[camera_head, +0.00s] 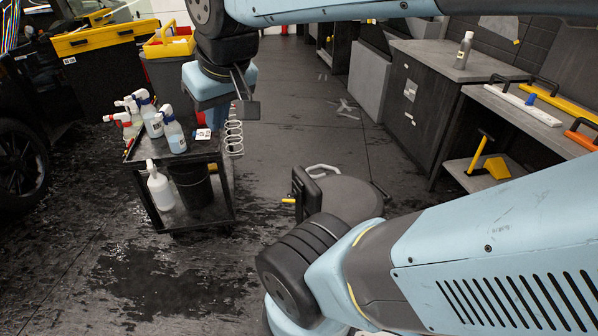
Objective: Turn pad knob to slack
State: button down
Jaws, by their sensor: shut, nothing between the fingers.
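No part is clearly marked as the pad knob. A small blue knob (530,99) sits on a long white bar (522,105) with black handles, on the right bench. A black round-topped piece (345,197) stands on the floor at centre, with a pale handle and small yellow parts at its sides; my arm hides some of it. My gripper (243,92) hangs at upper left of centre, above and beside the bottle cart. Its dark fingers look shut and empty. It is well apart from the white bar and the round-topped piece.
A black cart (205,217) holds several spray bottles (172,135), a white jug (159,188) and a dark bucket. The right bench (493,99) also bears yellow and orange handled tools. The wet floor between is mostly clear.

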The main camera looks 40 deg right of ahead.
aim_at(293, 193)
jog(key=u, duration=0.8)
jog(key=i, duration=0.15)
jog(key=z, duration=3)
jog(key=k, duration=0.8)
jog(key=u, duration=0.65)
jog(key=i, duration=1.05)
jog(key=u, duration=0.05)
